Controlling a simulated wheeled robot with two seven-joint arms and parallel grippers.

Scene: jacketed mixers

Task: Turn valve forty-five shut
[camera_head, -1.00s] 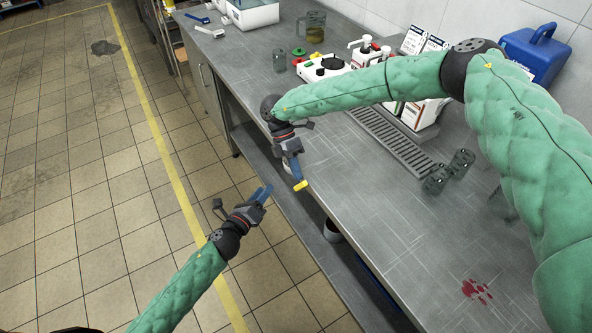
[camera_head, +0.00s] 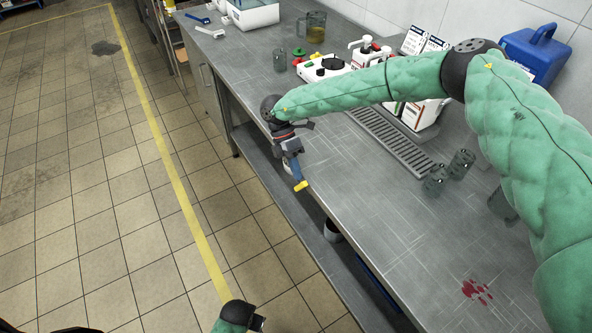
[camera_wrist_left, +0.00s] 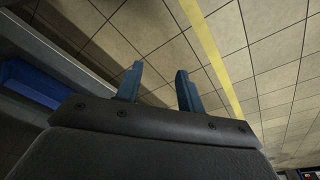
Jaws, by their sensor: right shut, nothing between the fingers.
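My right gripper (camera_head: 297,178) is shut and points down at the front edge of the steel counter, in the head view. A small yellow piece (camera_head: 301,186) shows right at its fingertips; I cannot tell whether it is a valve handle or whether the fingers touch it. No valve with a readable number forty-five shows in either view. My left gripper (camera_wrist_left: 160,80) is open and empty in the left wrist view, its two blue fingers apart over the tiled floor. In the head view only part of my left wrist shows at the bottom edge.
The steel counter (camera_head: 370,215) runs diagonally, with a drain grate (camera_head: 390,140) and glass beakers (camera_head: 435,180) on it. A pot (camera_head: 332,230) sits below. The floor at left is clear.

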